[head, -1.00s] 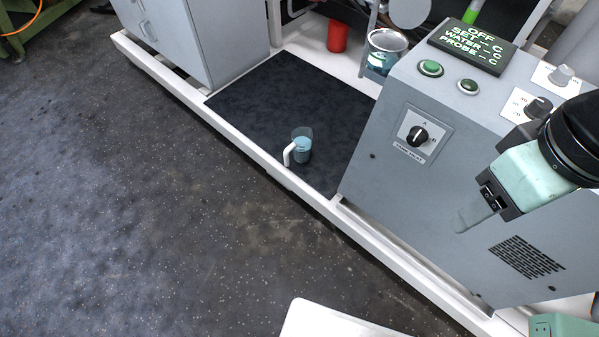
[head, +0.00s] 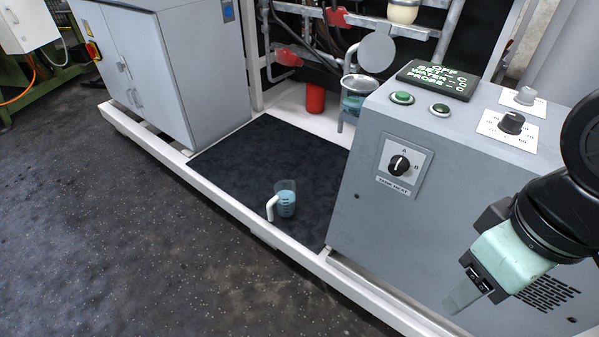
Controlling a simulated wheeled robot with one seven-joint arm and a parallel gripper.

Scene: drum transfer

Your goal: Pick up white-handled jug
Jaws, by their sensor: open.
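The white-handled jug (head: 286,199) stands upright on the black mat (head: 240,160), close to the white front rail. It is clear with blue liquid inside, and its white handle (head: 271,208) points left and toward the front. My gripper (head: 464,292) is at the right, in front of the grey control cabinet, well to the right of the jug and apart from it. It is open and nothing shows between its fingers. The fingers overlap in this view.
The grey control cabinet (head: 365,235) with knobs and a display (head: 436,80) stands right of the jug. A tall grey cupboard (head: 190,75) stands left of the mat. A red cup (head: 315,98) and a glass vessel (head: 356,95) are behind. A white rail (head: 225,205) edges the platform; the floor before it is clear.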

